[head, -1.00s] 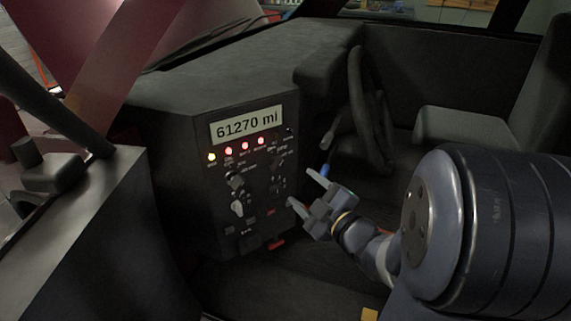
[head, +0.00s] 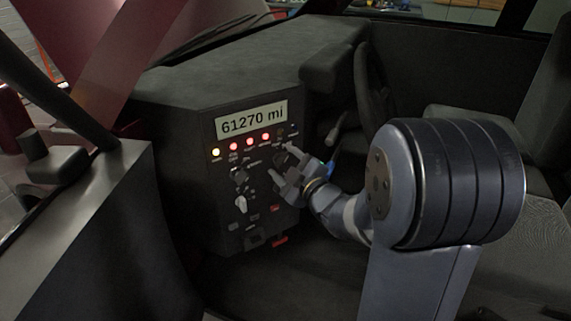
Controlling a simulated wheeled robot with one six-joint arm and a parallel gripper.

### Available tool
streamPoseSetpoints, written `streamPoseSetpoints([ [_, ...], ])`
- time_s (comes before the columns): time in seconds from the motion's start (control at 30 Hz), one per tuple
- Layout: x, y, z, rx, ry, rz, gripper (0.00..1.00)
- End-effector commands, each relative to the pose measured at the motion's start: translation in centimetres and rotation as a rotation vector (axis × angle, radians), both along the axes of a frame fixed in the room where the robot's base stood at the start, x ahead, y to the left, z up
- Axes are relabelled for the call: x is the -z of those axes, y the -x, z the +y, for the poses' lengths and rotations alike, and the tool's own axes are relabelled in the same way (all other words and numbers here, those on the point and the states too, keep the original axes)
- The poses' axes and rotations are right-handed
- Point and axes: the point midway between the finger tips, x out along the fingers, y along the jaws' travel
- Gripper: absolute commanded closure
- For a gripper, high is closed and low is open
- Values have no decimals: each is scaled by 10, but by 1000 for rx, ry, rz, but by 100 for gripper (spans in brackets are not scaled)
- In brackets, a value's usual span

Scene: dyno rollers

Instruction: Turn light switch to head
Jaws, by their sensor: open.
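The dark control panel (head: 225,185) stands at the middle left of the head view. It bears a row of lights, small labels and several knobs. A dark knob (head: 239,175) and a pale knob (head: 241,203) are on its left side. The labels are too small for me to tell which knob is the light switch. My gripper (head: 281,160) is open at the panel's right side. Its two fingers point at the panel around a dark knob at the upper right, which they partly hide. I cannot tell whether they touch it.
A display (head: 251,120) reading 61270 mi is above the lights. A steering wheel (head: 368,90) and a lever (head: 336,128) are close behind my gripper. A seat (head: 470,118) is at the right. The floor below the panel looks clear.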

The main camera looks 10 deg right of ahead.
Motion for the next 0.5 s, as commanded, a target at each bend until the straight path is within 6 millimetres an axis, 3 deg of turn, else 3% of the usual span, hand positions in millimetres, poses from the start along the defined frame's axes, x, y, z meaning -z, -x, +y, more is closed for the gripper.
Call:
streamPoseSetpoints([
  [0.5, 0, 0, 0, 0, 0, 0, 80],
])
